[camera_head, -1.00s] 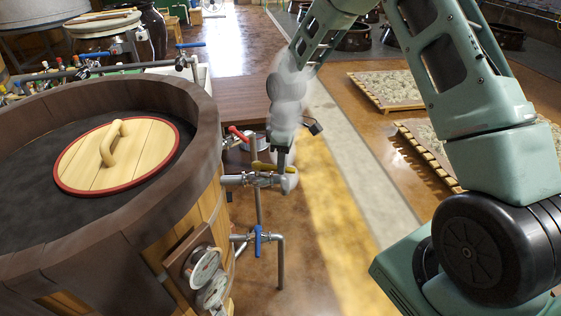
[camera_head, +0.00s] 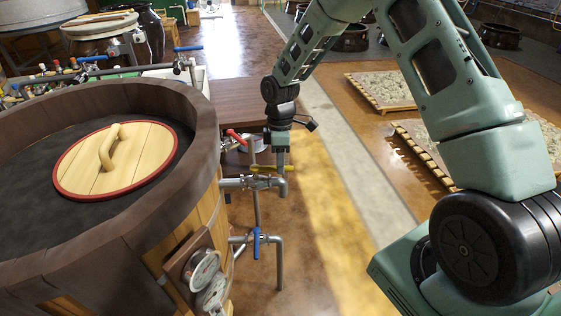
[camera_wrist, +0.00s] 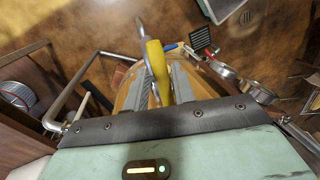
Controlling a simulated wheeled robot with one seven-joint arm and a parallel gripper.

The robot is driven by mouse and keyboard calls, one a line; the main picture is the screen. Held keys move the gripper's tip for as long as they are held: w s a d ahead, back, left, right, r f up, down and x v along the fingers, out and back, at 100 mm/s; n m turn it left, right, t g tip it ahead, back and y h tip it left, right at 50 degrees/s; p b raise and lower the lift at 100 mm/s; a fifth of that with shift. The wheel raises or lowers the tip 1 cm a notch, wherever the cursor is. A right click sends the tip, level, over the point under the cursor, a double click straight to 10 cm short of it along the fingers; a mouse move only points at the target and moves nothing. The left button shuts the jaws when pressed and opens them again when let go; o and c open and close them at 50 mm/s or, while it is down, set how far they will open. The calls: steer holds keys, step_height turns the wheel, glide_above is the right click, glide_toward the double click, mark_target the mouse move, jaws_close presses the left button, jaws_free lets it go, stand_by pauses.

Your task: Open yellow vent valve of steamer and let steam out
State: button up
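The yellow vent valve handle (camera_head: 262,168) sits above a grey metal pipe (camera_head: 237,183) on the right side of the wooden steamer (camera_head: 205,205). It lies roughly along the pipe. My gripper (camera_head: 280,158) points down over the handle's right part. In the wrist view the yellow handle (camera_wrist: 157,65) passes between the two grey fingers of my gripper (camera_wrist: 165,82). I cannot tell whether the fingers press on it. The fingertips are hard to make out in the head view. No steam shows now.
A red-handled valve (camera_head: 236,136) stands behind the yellow one. A blue-handled valve (camera_head: 256,242) is on a lower pipe, near round gauges (camera_head: 205,268). A round wooden lid (camera_head: 95,165) lies on the steamer. Open floor (camera_head: 340,250) lies to the right.

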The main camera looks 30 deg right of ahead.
steer(key=shift+o, duration=0.9)
steer(key=w+r, duration=0.1)
steer(key=r, duration=0.7)
steer(key=w+d+r+b, duration=0.1)
steer(key=w+r, duration=0.1)
steer(key=r, duration=0.7)
steer(key=shift+d, duration=0.3)
